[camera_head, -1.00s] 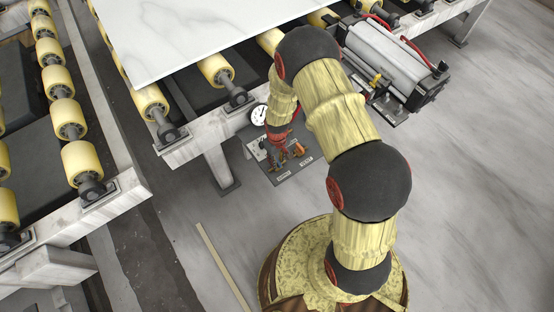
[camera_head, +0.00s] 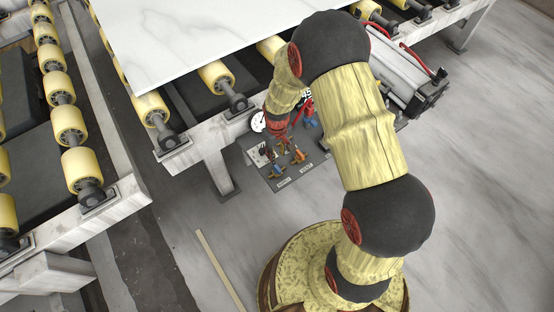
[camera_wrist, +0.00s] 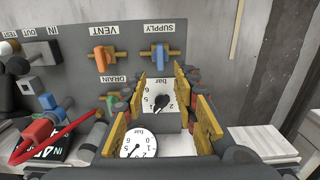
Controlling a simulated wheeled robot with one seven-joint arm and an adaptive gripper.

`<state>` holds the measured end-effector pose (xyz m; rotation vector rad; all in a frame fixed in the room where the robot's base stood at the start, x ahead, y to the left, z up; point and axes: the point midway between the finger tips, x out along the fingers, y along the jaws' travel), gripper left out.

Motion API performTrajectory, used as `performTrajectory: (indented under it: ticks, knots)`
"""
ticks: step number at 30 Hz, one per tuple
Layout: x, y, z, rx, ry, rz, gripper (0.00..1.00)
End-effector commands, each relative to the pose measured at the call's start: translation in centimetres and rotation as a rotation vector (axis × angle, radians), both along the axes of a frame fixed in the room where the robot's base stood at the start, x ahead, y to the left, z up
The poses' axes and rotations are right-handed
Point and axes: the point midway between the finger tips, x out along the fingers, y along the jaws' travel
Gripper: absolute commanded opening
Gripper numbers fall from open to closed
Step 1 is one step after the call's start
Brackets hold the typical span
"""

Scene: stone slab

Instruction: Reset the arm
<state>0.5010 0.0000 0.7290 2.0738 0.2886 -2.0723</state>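My gripper (camera_wrist: 162,112) is open in the wrist view, its two yellow-padded fingers wide apart. A dial gauge (camera_wrist: 158,98) shows between the fingers, and a round white gauge (camera_wrist: 138,144) shows by the left finger; I cannot tell whether either is touched. In the head view my gripper (camera_head: 277,138) hangs low over the dark valve panel (camera_head: 262,172), partly hidden by my wrist. My arm is bent, with its elbow raised toward the slab.
The panel carries an orange VENT valve (camera_wrist: 103,56), a blue SUPPLY valve (camera_wrist: 160,56) and a green DRAIN valve (camera_wrist: 110,101). A white stone slab (camera_head: 175,40) lies on the roller conveyor. A grey cylinder unit (camera_head: 400,75) stands behind my arm. Floor at right is clear.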

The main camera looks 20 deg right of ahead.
Motion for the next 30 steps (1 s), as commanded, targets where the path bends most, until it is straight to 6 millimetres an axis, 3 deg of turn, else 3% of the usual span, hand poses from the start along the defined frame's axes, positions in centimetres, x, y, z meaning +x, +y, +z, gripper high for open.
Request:
performTrajectory:
  ticks: [6,24,26,30]
  knots:
    - [0.0,0.0,1.6,0.000,0.000,0.000,0.29]
    - [-0.1,0.0,1.6,0.000,0.002,-0.007,0.29]
    - [-0.6,0.0,1.6,-0.001,0.021,-0.026,0.29]
    - [-4.0,0.0,1.3,-0.003,0.107,-0.071,0.29]
